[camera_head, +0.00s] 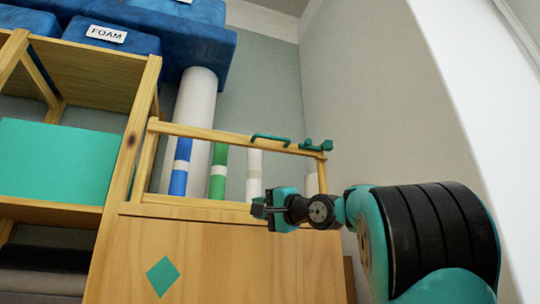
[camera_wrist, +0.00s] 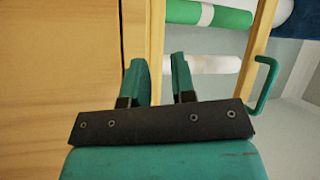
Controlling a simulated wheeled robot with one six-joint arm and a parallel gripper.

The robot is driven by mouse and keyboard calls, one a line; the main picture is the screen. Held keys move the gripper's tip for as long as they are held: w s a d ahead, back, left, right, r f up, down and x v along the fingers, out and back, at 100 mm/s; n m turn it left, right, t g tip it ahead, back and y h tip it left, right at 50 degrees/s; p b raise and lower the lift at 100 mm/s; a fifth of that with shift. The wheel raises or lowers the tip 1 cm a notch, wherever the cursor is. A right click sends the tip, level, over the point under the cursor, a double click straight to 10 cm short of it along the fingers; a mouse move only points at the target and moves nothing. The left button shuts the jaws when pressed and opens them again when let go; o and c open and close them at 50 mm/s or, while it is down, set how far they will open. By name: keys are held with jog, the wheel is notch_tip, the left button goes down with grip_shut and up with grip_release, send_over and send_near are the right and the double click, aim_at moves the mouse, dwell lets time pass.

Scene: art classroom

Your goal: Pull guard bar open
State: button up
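The guard bar (camera_head: 225,137) is a light wooden rail across the front of a rack of upright rolls. A green handle (camera_head: 271,139) is fixed on it, and a green latch-like fitting (camera_head: 316,146) sits at its right end. In the wrist view the guard bar (camera_wrist: 259,45) runs along the right, with the handle (camera_wrist: 266,84) beside it. My gripper (camera_head: 262,207) is below the handle, near the rack's lower rail. In the wrist view my gripper (camera_wrist: 160,78) has its fingers apart with nothing held, clear of the handle.
A wooden cabinet front (camera_head: 210,265) with a green diamond is below the rack. White, blue and green rolls (camera_head: 218,172) stand behind the guard bar. Shelves with a teal bin (camera_head: 55,160) are at left, and blue foam blocks (camera_head: 170,45) are above. A plain wall (camera_head: 370,100) is at right.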

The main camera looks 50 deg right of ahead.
jog(key=s+d+r+m+t+h, duration=0.25)
jog(key=s+d+r, duration=0.25)
jog(key=s+r, duration=0.4)
jog(key=t+y+p, duration=0.1)
jog(key=p, duration=0.1)
send_near(272, 138)
jog(key=shift+n, duration=0.25)
jog(key=p+x, duration=0.8)
jog(key=x, duration=0.1)
jog(key=shift+w+r+p, duration=0.1)
jog(key=shift+r+p, duration=0.25)
jog(key=shift+p, duration=0.05)
jog(key=shift+w+r+p, duration=0.2)
jog(key=shift+w+p, duration=0.1)
jog(key=shift+w, duration=0.4)
jog(key=shift+c, duration=0.2)
grip_shut()
